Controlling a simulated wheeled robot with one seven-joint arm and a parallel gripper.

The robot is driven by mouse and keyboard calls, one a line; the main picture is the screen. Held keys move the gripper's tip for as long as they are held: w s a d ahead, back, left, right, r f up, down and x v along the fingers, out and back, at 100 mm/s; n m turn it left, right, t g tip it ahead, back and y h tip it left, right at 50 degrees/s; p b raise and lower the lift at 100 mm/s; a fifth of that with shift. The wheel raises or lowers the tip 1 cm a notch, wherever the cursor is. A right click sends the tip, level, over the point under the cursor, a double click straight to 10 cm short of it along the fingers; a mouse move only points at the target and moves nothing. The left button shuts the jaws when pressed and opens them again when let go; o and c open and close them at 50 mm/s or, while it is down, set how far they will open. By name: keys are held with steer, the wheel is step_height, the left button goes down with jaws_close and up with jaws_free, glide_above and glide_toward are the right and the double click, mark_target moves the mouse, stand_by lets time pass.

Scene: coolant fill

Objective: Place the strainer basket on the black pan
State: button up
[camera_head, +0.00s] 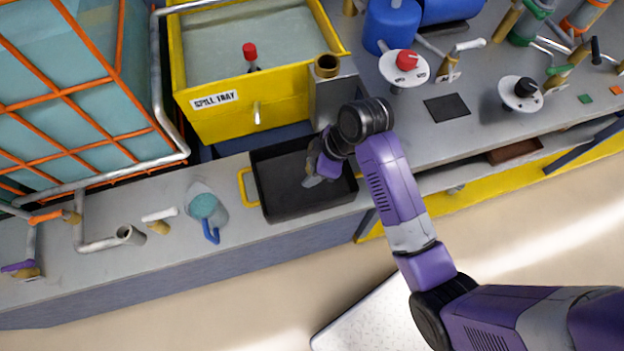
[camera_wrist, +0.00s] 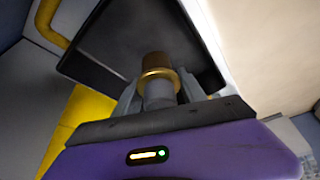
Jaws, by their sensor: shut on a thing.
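The black pan (camera_head: 277,205) lies on the grey bench with a yellow handle on its left side. My gripper (camera_head: 316,178) is over the right part of the pan. In the wrist view my gripper (camera_wrist: 160,96) is shut on a small cylinder with a brown and brass collar, which looks like the strainer basket (camera_wrist: 157,65). The pan (camera_wrist: 120,45) shows dark behind it. The held thing is mostly hidden by my wrist in the head view. I cannot tell whether it touches the pan floor.
A clear jug with a blue handle (camera_head: 204,207) stands left. Valves (camera_head: 406,62) stand to the right.

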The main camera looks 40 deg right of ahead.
steer(key=shift+f+b, duration=0.3)
steer(key=shift+f, duration=3.3)
steer(key=shift+f, duration=0.15)
steer(key=o, duration=1.1)
steer(key=shift+c, duration=0.2)
